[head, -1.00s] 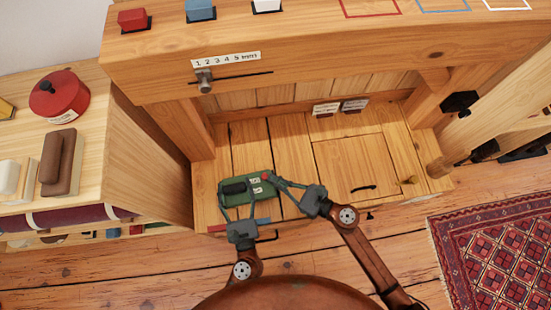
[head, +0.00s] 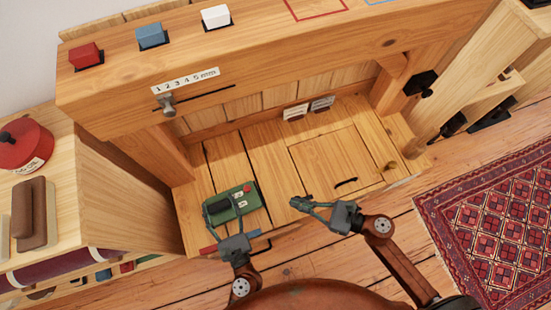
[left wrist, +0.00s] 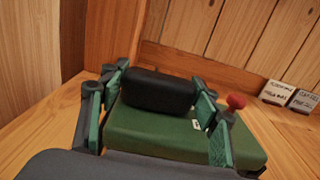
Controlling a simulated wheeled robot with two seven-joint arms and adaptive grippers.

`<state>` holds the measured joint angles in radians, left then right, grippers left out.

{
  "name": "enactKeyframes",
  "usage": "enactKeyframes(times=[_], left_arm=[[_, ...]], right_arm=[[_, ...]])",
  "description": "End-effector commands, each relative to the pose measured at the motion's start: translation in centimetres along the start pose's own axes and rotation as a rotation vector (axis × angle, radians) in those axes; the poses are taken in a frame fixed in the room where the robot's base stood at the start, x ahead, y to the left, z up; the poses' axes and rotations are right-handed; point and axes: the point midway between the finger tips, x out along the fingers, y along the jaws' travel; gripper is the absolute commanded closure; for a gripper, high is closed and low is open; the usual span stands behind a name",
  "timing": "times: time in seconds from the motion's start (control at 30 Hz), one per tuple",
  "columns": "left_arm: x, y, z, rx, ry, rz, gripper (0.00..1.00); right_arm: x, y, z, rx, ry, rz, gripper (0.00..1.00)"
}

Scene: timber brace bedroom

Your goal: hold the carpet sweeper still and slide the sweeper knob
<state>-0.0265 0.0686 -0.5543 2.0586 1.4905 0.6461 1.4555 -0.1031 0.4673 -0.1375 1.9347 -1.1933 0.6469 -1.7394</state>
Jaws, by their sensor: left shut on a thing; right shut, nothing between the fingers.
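The carpet sweeper is a green box (head: 246,206) with a black handle (head: 218,206) and pale labels, on the plank surface in the head view. Its small red knob (head: 247,188) stands at the far right end of the top. My left gripper (head: 219,210) is shut on the black handle, one finger on each side. The left wrist view shows the handle (left wrist: 160,90) between the fingers, the green body (left wrist: 165,138) below and the red knob (left wrist: 236,101) at right. My right gripper (head: 297,202) is shut and empty, to the right of the sweeper, clear of the knob.
A timber beam (head: 300,60) with red, blue and white blocks and a numbered slider spans the back. Two small label cards (head: 308,109) stand behind the planks. A hatch with a black handle (head: 346,182) lies right of my right gripper. A side shelf stands left.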

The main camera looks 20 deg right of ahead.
Motion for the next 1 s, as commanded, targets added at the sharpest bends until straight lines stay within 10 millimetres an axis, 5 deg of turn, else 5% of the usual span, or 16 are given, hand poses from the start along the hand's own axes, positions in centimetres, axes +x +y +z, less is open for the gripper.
enactKeyframes(times=[0.27,0.3,0.57,1.0], left_arm=[[0.1,0.0,0.2,-0.002,-0.003,0.000,0.85],[0.1,0.0,0.2,-0.001,-0.003,0.000,0.42],[0.0,0.0,0.1,-0.001,-0.001,0.000,0.24],[-1.3,0.0,-0.1,0.001,0.003,0.000,0.23]], right_arm=[[0.0,0.0,0.0,0.000,0.000,0.000,1.00],[0.0,0.0,0.0,0.000,0.000,0.000,1.00],[0.1,0.0,0.0,0.001,0.000,0.000,1.00],[0.1,0.0,0.0,0.001,0.000,0.000,1.00]])
